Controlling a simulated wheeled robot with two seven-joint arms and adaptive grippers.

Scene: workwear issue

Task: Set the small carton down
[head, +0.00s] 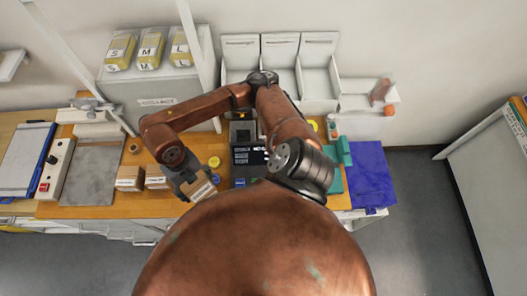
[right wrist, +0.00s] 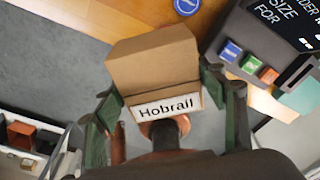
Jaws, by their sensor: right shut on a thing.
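My right gripper (head: 194,184) is over the front edge of the wooden bench (head: 95,211), left of the dark panel. It is shut on a small brown carton (head: 204,190). In the right wrist view, the carton (right wrist: 152,58) sits between the green fingers of the gripper (right wrist: 160,92), and its white label reads "Hobrail". Grey floor and the bench edge show behind it. Two similar cartons stand on the bench to the left, one (head: 130,178) beside the other (head: 156,178). My left gripper is not seen.
A dark panel with lettering (head: 248,160) stands right of the gripper. Yellow (head: 214,162) and blue (head: 215,179) round pieces lie close by. A grey plate (head: 90,178) and a red-button box (head: 55,168) are at the left. White bins (head: 280,65) stand behind.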

